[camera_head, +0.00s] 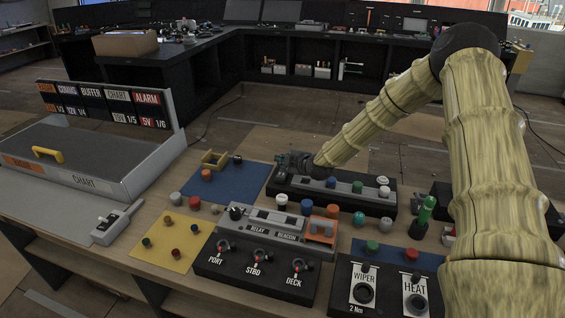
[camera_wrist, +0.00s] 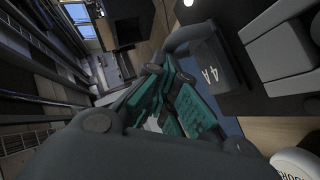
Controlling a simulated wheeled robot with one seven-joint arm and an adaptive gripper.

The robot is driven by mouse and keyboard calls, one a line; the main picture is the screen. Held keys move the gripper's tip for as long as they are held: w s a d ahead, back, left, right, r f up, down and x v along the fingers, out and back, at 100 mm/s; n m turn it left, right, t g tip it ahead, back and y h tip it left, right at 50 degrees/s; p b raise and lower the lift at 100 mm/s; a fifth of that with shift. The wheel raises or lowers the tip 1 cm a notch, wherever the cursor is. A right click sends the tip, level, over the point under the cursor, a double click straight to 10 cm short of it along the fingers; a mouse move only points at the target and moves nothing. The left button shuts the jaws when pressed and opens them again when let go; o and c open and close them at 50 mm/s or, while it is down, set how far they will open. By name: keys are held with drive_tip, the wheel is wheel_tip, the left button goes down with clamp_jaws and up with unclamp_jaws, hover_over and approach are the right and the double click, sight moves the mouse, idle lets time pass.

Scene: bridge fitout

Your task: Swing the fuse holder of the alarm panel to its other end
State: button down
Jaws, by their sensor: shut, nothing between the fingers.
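My gripper (camera_head: 285,162) is shut and empty at the left end of a low black panel (camera_head: 330,204) with a grey strip and coloured caps on top. I cannot read a name on this panel, so I cannot tell for sure that it is the alarm panel. In the wrist view the teal fingers of my gripper (camera_wrist: 172,78) are close together. Just beyond them is a dark block marked "4 A" (camera_wrist: 208,64), with a rounded grey loop at its end; it looks like the fuse holder. The gripper hides part of it, and I cannot tell whether they touch.
A relay and beacon box (camera_head: 275,235) with an orange bracket stands in front. A wiper and heat box (camera_head: 380,288) is at front right. A green-handled tool (camera_head: 424,212) stands upright right of the panel. A blue mat (camera_head: 230,184) with small parts lies left of my gripper.

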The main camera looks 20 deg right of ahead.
sight(281, 177)
drive_tip(key=shift+d+f, duration=0.15)
drive_tip(key=shift+d, duration=0.05)
drive_tip(key=shift+a, duration=0.1)
drive_tip(key=shift+s+a+r+p, duration=0.15)
drive_tip(key=shift+a+r+p, duration=0.15)
drive_tip(key=shift+p, duration=0.05)
drive_tip(key=shift+s+a+r+p, duration=0.5)
drive_tip(key=shift+s+a+r, duration=0.35)
drive_tip(key=shift+s+r, duration=0.25)
drive_tip(key=b+v, duration=0.3)
drive_tip(key=v, duration=0.7)
drive_tip(key=shift+f, duration=0.2)
